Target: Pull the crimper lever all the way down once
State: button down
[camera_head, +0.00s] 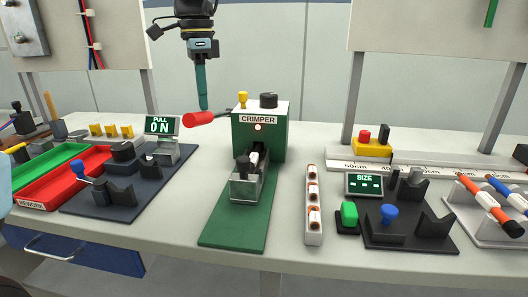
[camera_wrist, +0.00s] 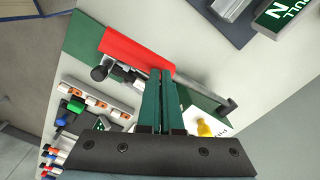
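The crimper (camera_head: 272,137) is a green box with a white top, standing mid-table on a green base plate (camera_head: 238,228). In the wrist view the fingers (camera_wrist: 161,72) overlap the near edge of the red handle (camera_wrist: 135,52). Whether they touch it I cannot tell. Nothing shows between the fingers.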

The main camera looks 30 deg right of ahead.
jog(key=shift+f+b, duration=2.3)
jog(key=shift+f, duration=2.1)
notch_tip(320, 180, up, 28)
jog(key=p, duration=2.4)
jog(key=shift+f+p, duration=0.2)
jog(key=shift+p, duration=0.15)
jog(key=w+a+f+n+b, duration=0.1)
jog(key=a+f+n, duration=0.45)
jog(key=a, duration=0.35)
jog(key=w+a+f+n, duration=0.2)
jog(key=a+f+n, duration=0.35)
jog(key=a, duration=0.25)
jog(key=s+a+f+n, duration=0.3)
jog(key=a+f+n, duration=0.1)
jog(key=a, duration=0.2)
jog(key=s+a+f+n+t+b, duration=0.1)
jog(key=s+a+f+n, duration=0.3)
jog(key=a, duration=0.3)
jog(key=shift+f+t, duration=0.3)
jog(key=shift+f, duration=0.15)
